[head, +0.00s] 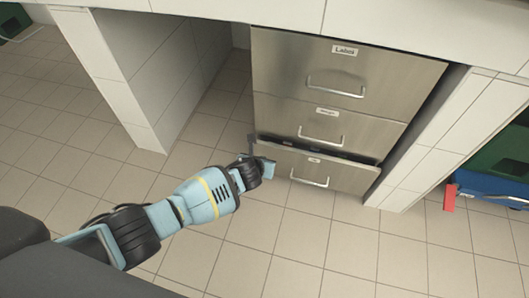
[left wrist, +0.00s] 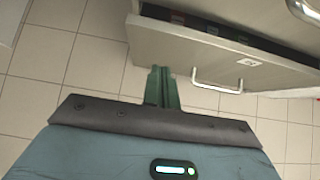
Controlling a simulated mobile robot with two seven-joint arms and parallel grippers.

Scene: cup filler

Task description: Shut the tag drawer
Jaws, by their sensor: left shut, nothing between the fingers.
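The bottom drawer (head: 325,170) of a grey metal cabinet stands partly open, with a dark gap along its top edge. Its small label is too small to read, so I cannot confirm it is the tag drawer. In the left wrist view this drawer (left wrist: 200,53) shows its front, its handle (left wrist: 217,86) and some coloured items inside. My left gripper (head: 267,167) is shut and empty at the left end of the drawer front. In the left wrist view its fingertips (left wrist: 163,72) are close to the front; I cannot tell if they touch. My right gripper is not in view.
Two drawers above, the top one (head: 340,65) and the middle one (head: 335,122), look closed, each with a bar handle. White tiled walls (head: 155,75) flank the cabinet under a counter. A blue crate (head: 490,187) stands at the right. The tiled floor in front is clear.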

